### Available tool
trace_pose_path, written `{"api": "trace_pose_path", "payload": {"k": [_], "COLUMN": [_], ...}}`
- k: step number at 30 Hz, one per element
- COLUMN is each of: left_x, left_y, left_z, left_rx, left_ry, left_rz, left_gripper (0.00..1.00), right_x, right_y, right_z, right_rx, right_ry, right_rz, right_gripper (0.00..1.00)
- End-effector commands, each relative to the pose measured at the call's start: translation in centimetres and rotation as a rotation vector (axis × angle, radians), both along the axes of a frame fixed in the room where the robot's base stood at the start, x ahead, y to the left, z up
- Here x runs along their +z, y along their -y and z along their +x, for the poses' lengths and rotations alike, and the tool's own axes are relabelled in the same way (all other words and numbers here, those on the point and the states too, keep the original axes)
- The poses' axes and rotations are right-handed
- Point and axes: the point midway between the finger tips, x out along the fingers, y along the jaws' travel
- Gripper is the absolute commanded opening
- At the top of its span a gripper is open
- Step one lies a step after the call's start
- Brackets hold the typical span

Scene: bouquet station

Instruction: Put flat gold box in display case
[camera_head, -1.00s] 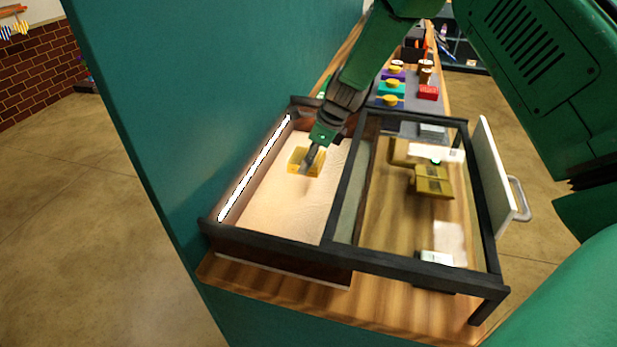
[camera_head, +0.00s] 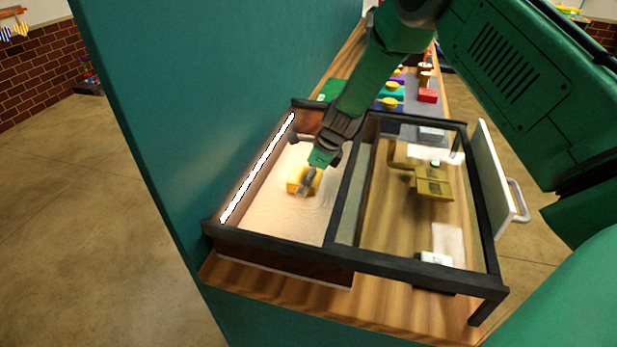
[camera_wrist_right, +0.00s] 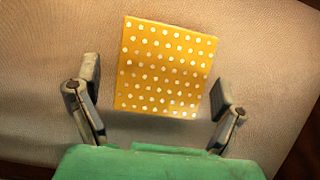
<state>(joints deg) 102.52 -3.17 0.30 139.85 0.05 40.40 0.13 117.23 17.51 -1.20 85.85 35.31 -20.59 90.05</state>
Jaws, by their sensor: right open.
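The flat gold box (camera_head: 301,180) lies on the pale floor in the left part of the dark-framed display case (camera_head: 285,242). In the right wrist view the box (camera_wrist_right: 165,68) is yellow with white dots and seems to rest flat on the pale surface. My right gripper (camera_head: 308,182) reaches down into the case right at the box and partly covers it. In the right wrist view its fingers (camera_wrist_right: 155,82) are spread apart, one on each side of the box's near part, with gaps to both sides. My left gripper is not in view.
The case's right part, under clear glass, holds dull gold boxes (camera_head: 433,185) and a small white item (camera_head: 437,259). A white panel with a handle (camera_head: 497,172) stands at its right side. A teal wall (camera_head: 190,120) borders the left. Coloured boxes (camera_head: 390,90) sit behind.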

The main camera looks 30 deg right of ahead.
Motion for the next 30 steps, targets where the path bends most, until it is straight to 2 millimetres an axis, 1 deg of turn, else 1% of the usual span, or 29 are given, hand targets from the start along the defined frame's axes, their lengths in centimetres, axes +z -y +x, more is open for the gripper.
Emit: {"api": "trace_pose_path", "payload": {"k": [5, 8, 15, 21, 25, 30], "left_x": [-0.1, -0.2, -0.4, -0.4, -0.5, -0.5], "left_y": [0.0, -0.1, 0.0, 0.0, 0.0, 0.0], "left_z": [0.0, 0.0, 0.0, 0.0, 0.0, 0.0], "left_rx": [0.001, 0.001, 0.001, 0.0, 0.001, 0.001], "left_ry": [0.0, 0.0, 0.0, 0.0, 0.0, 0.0], "left_rz": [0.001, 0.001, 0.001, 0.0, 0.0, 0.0], "left_gripper": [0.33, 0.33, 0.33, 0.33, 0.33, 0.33], "right_x": [1.1, 2.6, 7.2, 10.0, 10.8, 11.1], "right_y": [0.2, 0.9, 2.6, 3.1, 3.1, 3.0], "right_z": [-0.2, -0.7, -2.3, -3.2, -3.5, -3.5], "right_rx": [0.001, 0.001, 0.002, 0.002, 0.001, 0.001], "right_ry": [0.003, 0.004, 0.004, 0.002, 0.0, 0.0], "right_rz": [-0.001, 0.003, 0.005, 0.004, 0.001, 0.0], "right_gripper": [0.89, 0.89, 0.89, 0.89, 0.89, 0.89]}}
